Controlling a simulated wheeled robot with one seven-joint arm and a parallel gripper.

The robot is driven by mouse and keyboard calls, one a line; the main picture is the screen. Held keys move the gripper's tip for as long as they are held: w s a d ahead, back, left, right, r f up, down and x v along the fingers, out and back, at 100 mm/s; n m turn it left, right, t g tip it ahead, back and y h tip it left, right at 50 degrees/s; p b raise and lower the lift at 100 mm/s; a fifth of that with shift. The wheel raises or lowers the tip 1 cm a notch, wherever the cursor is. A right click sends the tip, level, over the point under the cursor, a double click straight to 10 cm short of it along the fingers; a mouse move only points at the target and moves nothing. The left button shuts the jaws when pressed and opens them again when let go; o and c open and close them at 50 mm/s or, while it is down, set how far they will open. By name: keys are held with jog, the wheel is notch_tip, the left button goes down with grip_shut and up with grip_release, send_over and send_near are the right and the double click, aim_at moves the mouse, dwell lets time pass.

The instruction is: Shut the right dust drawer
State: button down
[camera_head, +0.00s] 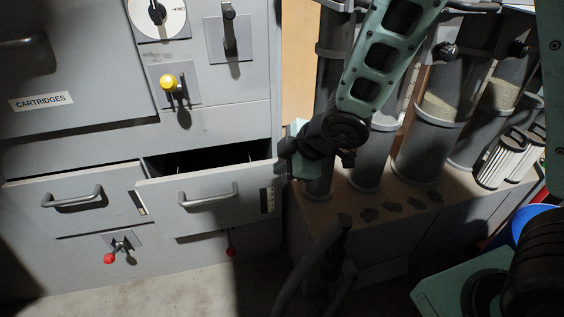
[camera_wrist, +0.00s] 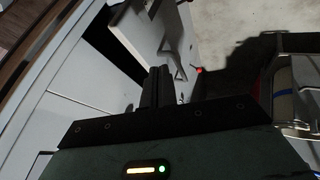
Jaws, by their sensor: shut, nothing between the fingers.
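The right dust drawer (camera_head: 228,212) is grey and stands partly open in the lower cabinet, with its dark inside showing above its front. Its bar handle (camera_head: 208,196) is on the front. In the wrist view the drawer front (camera_wrist: 146,36) stands out from the cabinet, with a dark gap behind it. My gripper (camera_head: 283,148) is at the right end of the drawer, partly hidden by my wrist. In the wrist view my gripper's fingers (camera_wrist: 165,75) are together and empty, close to the drawer; I cannot tell whether they touch it.
The left drawer (camera_head: 88,200) is beside it. Red-knobbed levers (camera_head: 110,257) sit below, and a yellow-knobbed lever (camera_head: 168,82) above. Grey cylinders (camera_head: 430,145) stand on a bench at the right. The floor (camera_head: 165,285) before the cabinet is clear.

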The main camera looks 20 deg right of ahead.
aim_at(264, 169)
jog(key=w+a+f, duration=0.1)
jog(key=w+f, duration=0.1)
jog(key=w+f+b, duration=0.1)
jog(key=w+f, duration=0.1)
jog(key=w+a+f, duration=0.1)
jog(key=w+f, duration=0.1)
jog(key=shift+w+a+f+b, duration=0.2)
jog(key=shift+w+a+b, duration=0.15)
jog(key=shift+w, duration=0.55)
